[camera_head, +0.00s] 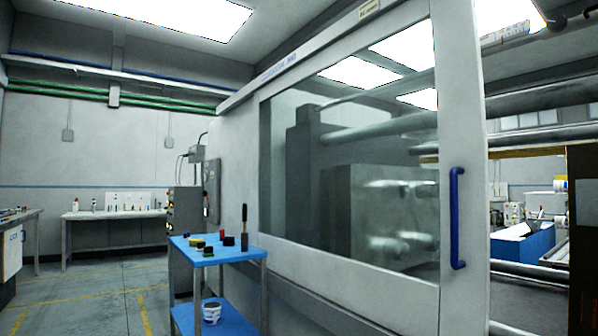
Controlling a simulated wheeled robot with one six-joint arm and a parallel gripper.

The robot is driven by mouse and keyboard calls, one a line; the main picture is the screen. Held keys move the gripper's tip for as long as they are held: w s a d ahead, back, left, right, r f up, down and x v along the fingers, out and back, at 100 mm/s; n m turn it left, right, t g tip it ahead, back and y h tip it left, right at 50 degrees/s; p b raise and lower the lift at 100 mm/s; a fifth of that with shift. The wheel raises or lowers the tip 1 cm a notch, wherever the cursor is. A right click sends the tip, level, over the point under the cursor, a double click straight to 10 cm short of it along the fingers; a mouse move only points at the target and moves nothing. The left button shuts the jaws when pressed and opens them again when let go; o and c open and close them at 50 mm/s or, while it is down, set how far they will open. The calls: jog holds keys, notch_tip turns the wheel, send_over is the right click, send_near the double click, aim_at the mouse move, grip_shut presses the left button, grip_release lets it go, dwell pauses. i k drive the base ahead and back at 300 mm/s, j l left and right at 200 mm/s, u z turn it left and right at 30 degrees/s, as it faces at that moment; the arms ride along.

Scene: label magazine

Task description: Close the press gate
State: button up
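The press gate (463,120) is a large pale sliding panel with a wide clear window (300,190). A blue vertical handle (456,218) sits near its right edge. To the right of the gate's edge there is an opening, with bare horizontal bars (545,97) of the press showing. Through the window I see dark and metallic blocks of the press. My gripper is not in view.
A blue two-shelf cart (218,254) with small tools and a bucket (211,312) stands left of the gate, close to the press front. Workbenches (115,214) line the back left wall. The floor (95,295) at left is clear.

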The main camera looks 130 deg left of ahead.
aim_at(405, 305)
jog(key=u, duration=4.05)
